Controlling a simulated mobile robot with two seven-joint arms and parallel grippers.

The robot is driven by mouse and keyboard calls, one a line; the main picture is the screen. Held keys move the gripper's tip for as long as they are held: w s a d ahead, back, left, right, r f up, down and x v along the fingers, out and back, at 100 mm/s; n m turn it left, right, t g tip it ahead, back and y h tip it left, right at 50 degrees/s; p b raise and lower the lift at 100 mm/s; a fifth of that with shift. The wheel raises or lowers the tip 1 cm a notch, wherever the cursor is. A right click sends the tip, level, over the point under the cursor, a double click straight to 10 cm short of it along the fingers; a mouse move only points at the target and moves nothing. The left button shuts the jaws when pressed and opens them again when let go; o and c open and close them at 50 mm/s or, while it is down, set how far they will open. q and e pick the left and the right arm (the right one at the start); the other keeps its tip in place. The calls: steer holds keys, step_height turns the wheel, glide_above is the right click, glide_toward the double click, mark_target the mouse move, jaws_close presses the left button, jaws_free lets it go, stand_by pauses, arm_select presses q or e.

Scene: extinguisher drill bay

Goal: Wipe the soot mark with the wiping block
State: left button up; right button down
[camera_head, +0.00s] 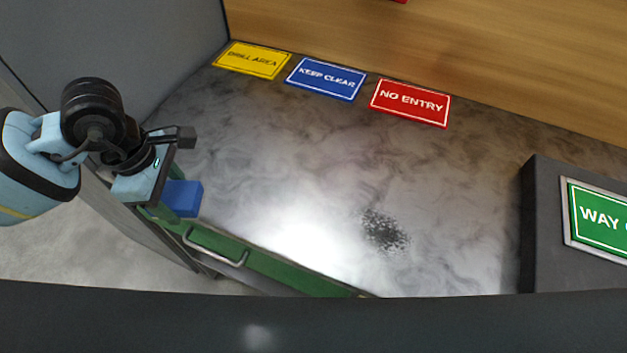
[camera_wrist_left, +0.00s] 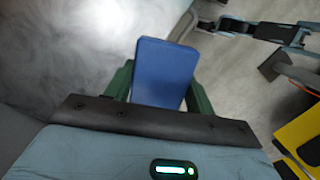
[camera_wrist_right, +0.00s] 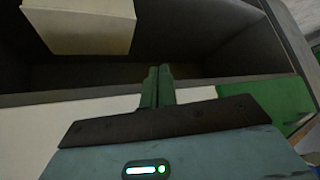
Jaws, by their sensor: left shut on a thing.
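The soot mark (camera_head: 385,231) is a dark speckled patch on the grey marbled worktop (camera_head: 270,140), right of centre in the head view. The wiping block is blue (camera_head: 183,198); it also shows in the left wrist view (camera_wrist_left: 165,72). My left gripper (camera_head: 168,202) is shut on it, with a green finger on each side. Gripper and block are at the worktop's left front edge, well left of the soot mark. My right gripper (camera_wrist_right: 158,72) shows only in the right wrist view; its green fingers are together with nothing visible between them.
Yellow (camera_head: 252,60), blue (camera_head: 325,78) and red (camera_head: 410,103) signs lie along the back. A dark block with a green sign (camera_head: 602,215) stands at right. A green drawer front with a handle (camera_head: 215,248) is below the front edge. A cream box (camera_wrist_right: 80,25) is near my right gripper.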

mark_target(184, 205)
arm_select(q)
steer(key=m, duration=0.4)
steer(key=d+m+g, duration=0.1)
steer(key=m, duration=0.1)
steer(key=shift+s+r, duration=0.1)
steer(key=shift+s, duration=0.15)
steer(key=m, duration=0.4)
steer(key=shift+s+d+r+y, duration=0.1)
steer(key=shift+s+d+y, duration=0.1)
steer(key=shift+d+y, duration=0.15)
steer(key=m, duration=0.4)
steer(key=shift+s+d+g+y, duration=0.2)
steer(key=shift+d+g+y, duration=0.05)
steer(key=shift+g, duration=0.05)
steer(key=m, duration=0.3)
steer(key=shift+s+d+r+m+y, duration=0.1)
steer(key=shift+s+d+m+y, duration=0.1)
steer(key=shift+d+m+y, duration=0.15)
steer(key=shift+a, duration=0.1)
steer(key=shift+s, duration=0.15)
